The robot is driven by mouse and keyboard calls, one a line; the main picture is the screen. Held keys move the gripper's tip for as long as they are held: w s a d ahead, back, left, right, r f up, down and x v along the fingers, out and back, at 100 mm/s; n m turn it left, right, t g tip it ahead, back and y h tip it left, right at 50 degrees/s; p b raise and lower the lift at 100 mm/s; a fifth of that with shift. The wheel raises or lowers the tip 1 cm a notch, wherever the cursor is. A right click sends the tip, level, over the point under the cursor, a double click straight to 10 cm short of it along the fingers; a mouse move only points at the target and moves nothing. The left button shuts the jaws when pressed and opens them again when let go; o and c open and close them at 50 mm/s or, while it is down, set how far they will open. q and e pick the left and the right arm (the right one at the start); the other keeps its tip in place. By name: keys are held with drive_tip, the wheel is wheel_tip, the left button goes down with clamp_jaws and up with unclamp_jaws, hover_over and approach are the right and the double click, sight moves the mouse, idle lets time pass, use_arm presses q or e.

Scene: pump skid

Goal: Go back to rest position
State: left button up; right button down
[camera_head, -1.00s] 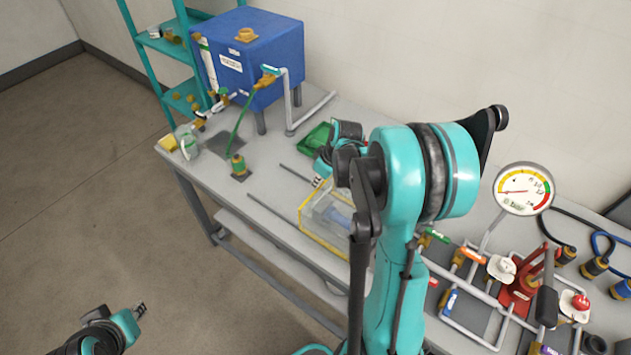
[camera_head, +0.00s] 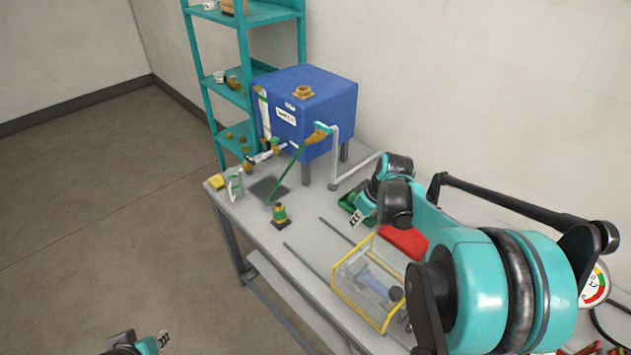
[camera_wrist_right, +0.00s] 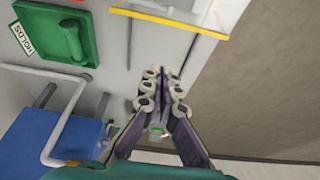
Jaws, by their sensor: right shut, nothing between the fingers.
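My right gripper (camera_head: 356,219) hangs over the workbench (camera_head: 232,215), beside the green tray (camera_head: 347,203) and behind the yellow-edged clear box (camera_head: 340,287). In the right wrist view its fingers (camera_wrist_right: 163,74) are together and empty. The green tray (camera_wrist_right: 84,40) with its "HOLDS" label lies below it at the upper left there. My right arm's bulky links cover the right of the head view. My left gripper (camera_head: 164,339) shows only partly at the bottom left edge, out over the floor. Its finger opening is too small to tell.
A blue tank (camera_head: 325,105) with a white pipe stands at the bench's back. A teal shelf (camera_head: 245,60) is behind it. A green-and-brass fitting (camera_head: 279,213) stands near the front edge. A red tray (camera_head: 405,241) and a gauge (camera_head: 597,287) are partly hidden. The left floor is clear.

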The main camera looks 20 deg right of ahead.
drive_tip(key=s+a+f+m+t+h+b, duration=0.1)
drive_tip(key=s+a+f+m+t+b, duration=0.2)
drive_tip(key=s+a+b, duration=0.6)
drive_tip(key=s+a+f+m, duration=0.1)
drive_tip(key=s+a+f, duration=0.1)
drive_tip(key=s+a, duration=0.4)
drive_tip(key=shift+a, duration=1.35)
